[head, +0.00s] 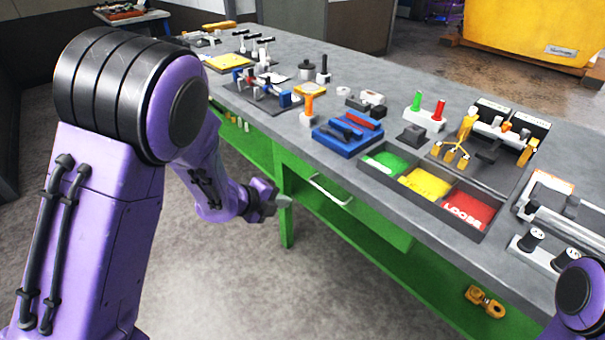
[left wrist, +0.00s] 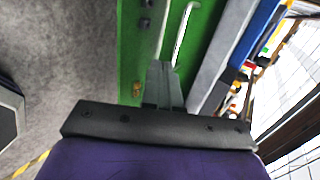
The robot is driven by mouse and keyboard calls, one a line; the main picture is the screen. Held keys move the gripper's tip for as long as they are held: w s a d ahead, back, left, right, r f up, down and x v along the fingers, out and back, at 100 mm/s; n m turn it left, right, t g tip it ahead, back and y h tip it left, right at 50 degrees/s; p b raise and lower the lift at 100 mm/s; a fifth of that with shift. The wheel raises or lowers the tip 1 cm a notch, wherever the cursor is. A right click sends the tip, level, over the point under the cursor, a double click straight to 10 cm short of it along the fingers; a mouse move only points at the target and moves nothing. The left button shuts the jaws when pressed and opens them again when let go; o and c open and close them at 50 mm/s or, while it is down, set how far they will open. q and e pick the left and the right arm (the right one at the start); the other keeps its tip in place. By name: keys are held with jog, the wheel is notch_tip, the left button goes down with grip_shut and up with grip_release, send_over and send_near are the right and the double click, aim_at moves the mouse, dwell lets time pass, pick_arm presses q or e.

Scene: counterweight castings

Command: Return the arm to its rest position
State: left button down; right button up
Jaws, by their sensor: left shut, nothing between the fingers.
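My left arm comes in from the left in the head view, large and purple with black bands. Its gripper (head: 284,201) hangs low in front of the green bench frame, below the level of the bench top. The left wrist view shows the gripper (left wrist: 163,72) with its grey fingers together and nothing between them, pointing toward the green bench front. Part of my right arm shows at the lower right edge of the head view; its gripper is out of frame.
The grey workbench (head: 345,175) runs diagonally, with a green frame and a lower shelf (head: 410,275). On top are a blue tray (head: 345,146), a sorting tray with green, yellow and red sections (head: 381,182) and several fixtures. A drawer handle (head: 330,191) lies near my left gripper. Open floor lies in front.

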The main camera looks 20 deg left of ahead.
pick_arm(q)
jog(key=s+a+f+n+y, duration=0.25)
jog(key=s+f+n, duration=0.2)
jog(key=n, duration=0.75)
jog(key=s+a+f+n+y, duration=0.1)
jog(key=s+f+n+y, duration=0.2)
jog(key=f+n, duration=0.55)
jog(key=s+f+n+g+y, duration=0.1)
jog(key=s+f+n+g, duration=0.2)
jog(key=s, duration=0.9)
jog(key=s+f+n+g+y, duration=0.1)
jog(key=s+f+n+g, duration=0.2)
jog(key=s, duration=0.9)
notch_tip(320, 180, down, 6)
jog(key=n, duration=0.3)
jog(key=shift+a+r, duration=0.25)
